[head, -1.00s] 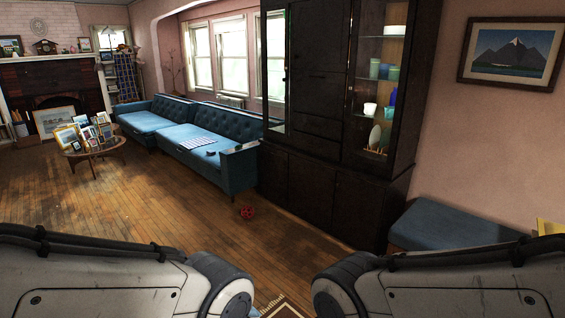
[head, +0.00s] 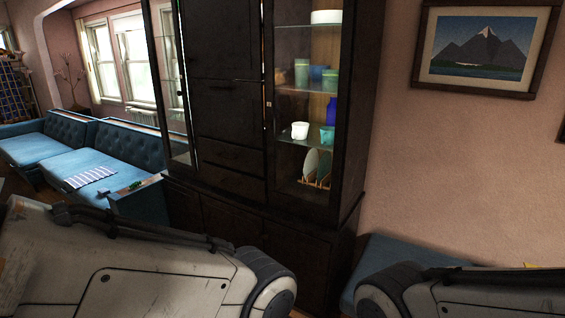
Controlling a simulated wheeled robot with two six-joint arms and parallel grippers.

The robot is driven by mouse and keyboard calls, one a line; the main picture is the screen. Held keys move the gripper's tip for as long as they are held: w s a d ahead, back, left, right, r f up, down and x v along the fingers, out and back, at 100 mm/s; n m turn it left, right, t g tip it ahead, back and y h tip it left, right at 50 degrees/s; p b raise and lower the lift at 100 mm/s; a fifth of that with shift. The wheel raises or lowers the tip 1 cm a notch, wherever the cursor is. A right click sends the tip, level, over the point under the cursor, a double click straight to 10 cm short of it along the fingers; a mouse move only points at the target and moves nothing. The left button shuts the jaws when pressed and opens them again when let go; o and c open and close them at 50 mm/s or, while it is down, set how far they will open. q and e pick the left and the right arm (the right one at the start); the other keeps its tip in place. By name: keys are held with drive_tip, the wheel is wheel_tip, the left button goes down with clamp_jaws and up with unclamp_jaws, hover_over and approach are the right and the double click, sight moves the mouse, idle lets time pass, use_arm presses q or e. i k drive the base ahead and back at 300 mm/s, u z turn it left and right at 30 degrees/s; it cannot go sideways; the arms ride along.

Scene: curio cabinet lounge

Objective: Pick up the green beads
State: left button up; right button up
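A small green thing (head: 136,185) lies on the near arm of the blue sofa in the head view. It may be the green beads, but it is too small to tell. My two arms cross the bottom of the view, and neither gripper is in view. Nothing of mine is seen touching the green thing.
The blue sofa (head: 112,150) holds a striped cloth (head: 91,177). A tall dark cabinet (head: 228,125) with glass-fronted shelves of cups and plates stands in the middle. A low blue bench (head: 400,252) is to its right. A mountain picture (head: 485,47) hangs on the pink wall.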

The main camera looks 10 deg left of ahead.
sight(135, 185)
drive_tip(key=u, duration=0.25)
drive_tip(key=i, duration=2.05)
drive_tip(key=u, duration=1.05)
drive_tip(key=i, duration=1.2)
drive_tip(key=u, duration=1.55)
drive_tip(key=i, duration=4.4)
drive_tip(key=z, duration=1.95)
